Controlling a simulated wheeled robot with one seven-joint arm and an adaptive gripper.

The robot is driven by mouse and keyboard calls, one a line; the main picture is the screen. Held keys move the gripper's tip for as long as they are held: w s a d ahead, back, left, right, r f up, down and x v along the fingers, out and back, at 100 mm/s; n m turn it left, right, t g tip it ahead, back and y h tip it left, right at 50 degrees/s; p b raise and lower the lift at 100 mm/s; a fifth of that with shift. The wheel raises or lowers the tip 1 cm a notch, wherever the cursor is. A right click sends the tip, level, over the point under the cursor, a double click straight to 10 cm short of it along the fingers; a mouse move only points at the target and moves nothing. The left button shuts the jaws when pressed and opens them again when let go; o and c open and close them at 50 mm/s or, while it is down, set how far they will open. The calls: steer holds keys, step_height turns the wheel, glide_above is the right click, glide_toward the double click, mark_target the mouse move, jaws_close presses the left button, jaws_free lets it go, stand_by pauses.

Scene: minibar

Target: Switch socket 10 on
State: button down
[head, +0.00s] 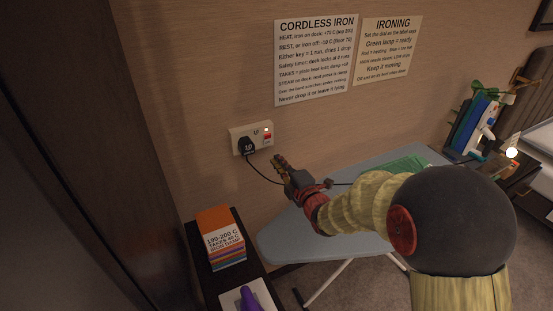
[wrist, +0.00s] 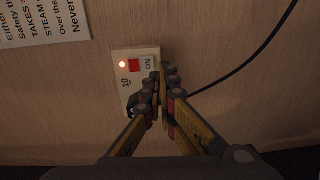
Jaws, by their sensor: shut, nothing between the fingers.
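Socket 10 (head: 258,131) is a cream plate on the wood-panelled wall; it also shows in the wrist view (wrist: 127,93), with the number 10. It has a red switch (wrist: 134,65) with the word ON beside it. A small lamp (wrist: 122,64) on the plate glows. A black plug (head: 246,146) with a cable sits in the socket's left part in the head view. My gripper (head: 279,159) is shut and empty, just right of and below the socket. In the wrist view its fingertips (wrist: 160,72) overlap the plate's edge; I cannot tell whether they touch it.
The black cable (wrist: 252,62) runs from the plug behind my gripper. An ironing board (head: 285,238) stands below and right. A dark shelf (head: 208,277) with an orange-topped stack (head: 216,220) is at lower left. Two printed signs (head: 316,60) hang above. A dark cabinet side (head: 80,130) is left.

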steer(key=f+p+v, duration=0.1)
steer(key=v, duration=0.6)
steer(key=shift+s+f, duration=0.2)
steer(key=shift+s, duration=0.15)
steer(key=shift+d, duration=0.1)
